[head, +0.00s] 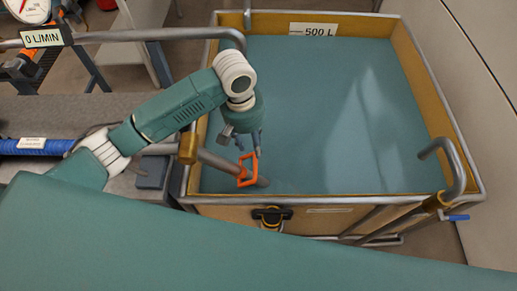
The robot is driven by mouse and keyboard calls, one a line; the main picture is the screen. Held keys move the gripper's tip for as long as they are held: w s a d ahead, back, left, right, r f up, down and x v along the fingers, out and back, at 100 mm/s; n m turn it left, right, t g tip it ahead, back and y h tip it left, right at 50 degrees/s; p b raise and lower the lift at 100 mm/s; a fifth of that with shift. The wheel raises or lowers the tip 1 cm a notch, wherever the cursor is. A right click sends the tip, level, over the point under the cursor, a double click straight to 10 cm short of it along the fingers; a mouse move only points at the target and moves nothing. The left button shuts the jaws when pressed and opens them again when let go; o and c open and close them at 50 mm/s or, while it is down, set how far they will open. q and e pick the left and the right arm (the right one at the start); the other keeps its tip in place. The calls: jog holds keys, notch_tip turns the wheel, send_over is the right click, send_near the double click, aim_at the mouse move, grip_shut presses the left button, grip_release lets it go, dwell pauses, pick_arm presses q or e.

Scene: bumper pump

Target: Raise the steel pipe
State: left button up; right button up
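A grey steel pipe (219,163) runs from the left over the tank's near-left rim and slopes down into the tank. An orange loop handle (247,171) is fixed near its lower end. My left gripper (249,148) points down over the tank, with its fingertips at the top of the orange handle. Its two fingers look apart. Whether they touch the handle I cannot tell. My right gripper is not in view.
The tank (472,103), labelled 500 L, holds teal liquid. Another bent pipe (150,35) crosses its far-left rim, beside a 0 L/MIN sign (42,38). A third bent pipe (457,170) stands at the right rim. A blue hose (35,147) lies at left.

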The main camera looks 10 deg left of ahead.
pick_arm(q)
send_over(256, 164)
notch_tip(256, 164, down, 7)
jog(key=shift+s+a+f, duration=0.1)
jog(key=shift+s+a, duration=0.05)
jog(key=shift+f, duration=1.5)
jog(key=c, duration=0.8)
grip_shut()
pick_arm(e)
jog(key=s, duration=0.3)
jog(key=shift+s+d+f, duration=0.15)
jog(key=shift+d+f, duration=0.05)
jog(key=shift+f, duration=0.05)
